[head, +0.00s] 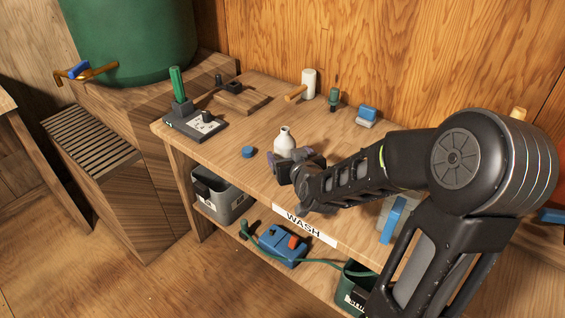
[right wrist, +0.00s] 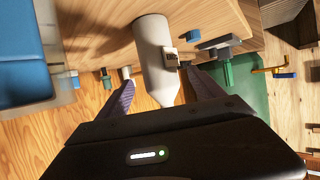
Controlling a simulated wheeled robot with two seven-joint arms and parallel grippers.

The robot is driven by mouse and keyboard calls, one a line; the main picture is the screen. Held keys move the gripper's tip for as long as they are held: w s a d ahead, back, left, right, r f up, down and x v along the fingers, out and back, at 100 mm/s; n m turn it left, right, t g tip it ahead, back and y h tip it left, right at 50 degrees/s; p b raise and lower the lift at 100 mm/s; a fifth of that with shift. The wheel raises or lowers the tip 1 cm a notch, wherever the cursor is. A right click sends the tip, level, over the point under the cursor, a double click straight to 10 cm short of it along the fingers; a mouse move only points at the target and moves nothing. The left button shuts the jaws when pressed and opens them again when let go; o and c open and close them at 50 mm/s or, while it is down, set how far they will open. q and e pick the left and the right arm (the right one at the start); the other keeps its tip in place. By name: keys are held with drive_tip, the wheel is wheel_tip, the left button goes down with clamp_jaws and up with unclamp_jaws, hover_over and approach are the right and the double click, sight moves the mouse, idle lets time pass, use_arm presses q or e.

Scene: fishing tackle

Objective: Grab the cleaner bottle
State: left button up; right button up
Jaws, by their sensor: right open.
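The cleaner bottle looks to be the white bottle (head: 284,141) with a narrow neck, upright on the wooden bench top. In the right wrist view the bottle (right wrist: 152,50) appears upside down, its neck towards my palm. My right gripper (head: 294,162) is open at the bottle, its dark arm reaching in from the right and hiding the bottle's lower part in the head view. In the right wrist view the purple-grey fingers (right wrist: 160,80) lie to either side of the bottle, and I cannot tell whether either touches it. My left gripper is not in view.
A blue cap (head: 247,152) lies left of the bottle. A grey stand with a green handle (head: 178,85) is at the bench's far left. A white-headed mallet (head: 308,84), a green item (head: 334,97) and a blue-and-white block (head: 367,115) stand towards the wall. A grey bin (head: 222,200) sits below.

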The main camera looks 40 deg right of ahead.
drive_tip(key=shift+w+d+f, duration=0.1)
drive_tip(key=shift+w+f, duration=0.05)
drive_tip(key=shift+f, duration=0.1)
drive_tip(key=shift+r, duration=0.1)
drive_tip(key=shift+x, duration=1.25)
drive_tip(key=shift+x, duration=2.65)
drive_tip(key=shift+c, duration=0.5)
clamp_jaws()
